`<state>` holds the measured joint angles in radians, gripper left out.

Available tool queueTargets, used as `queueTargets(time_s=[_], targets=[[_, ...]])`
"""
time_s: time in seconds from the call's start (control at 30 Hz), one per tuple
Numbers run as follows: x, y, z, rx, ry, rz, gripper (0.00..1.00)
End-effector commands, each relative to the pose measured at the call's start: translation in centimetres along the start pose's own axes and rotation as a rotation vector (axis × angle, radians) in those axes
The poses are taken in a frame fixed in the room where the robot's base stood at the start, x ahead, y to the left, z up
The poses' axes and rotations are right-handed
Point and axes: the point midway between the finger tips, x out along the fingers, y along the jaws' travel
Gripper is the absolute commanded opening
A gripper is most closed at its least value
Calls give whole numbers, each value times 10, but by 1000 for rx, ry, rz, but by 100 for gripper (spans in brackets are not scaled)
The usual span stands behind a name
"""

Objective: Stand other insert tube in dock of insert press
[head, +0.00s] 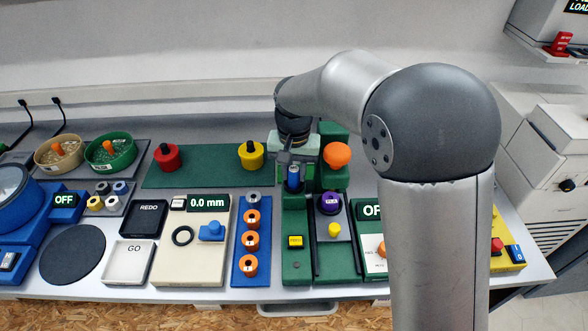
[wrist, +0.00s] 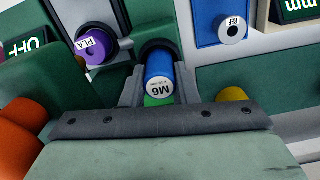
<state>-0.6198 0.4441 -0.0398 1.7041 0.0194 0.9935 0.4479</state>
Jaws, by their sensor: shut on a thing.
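A blue insert tube with a white end marked M6 (wrist: 159,82) is between the fingers of my gripper (wrist: 160,98) in the wrist view. The same blue tube (head: 293,178) shows in the head view, upright below my gripper (head: 292,160). My gripper is shut on it. The green insert press (head: 296,262) has an orange knob (head: 337,155) to the right of my gripper. The tube is over the green body, close to a dark rounded recess in the wrist view. I cannot tell whether its foot is seated, as the fingers and press hide it.
A blue rack (head: 238,274) with orange spools is left of the press. A purple PLA spool (head: 330,203) is close on the right. The mat's middle is clear.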

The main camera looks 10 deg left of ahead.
Motion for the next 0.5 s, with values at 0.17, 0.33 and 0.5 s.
queueTargets(time_s=[0.17, 0.33, 0.5], targets=[[2, 0, 0, 0, 0, 0, 4], [3, 0, 0, 0, 0, 0, 49], [3, 0, 0, 0, 0, 0, 49]])
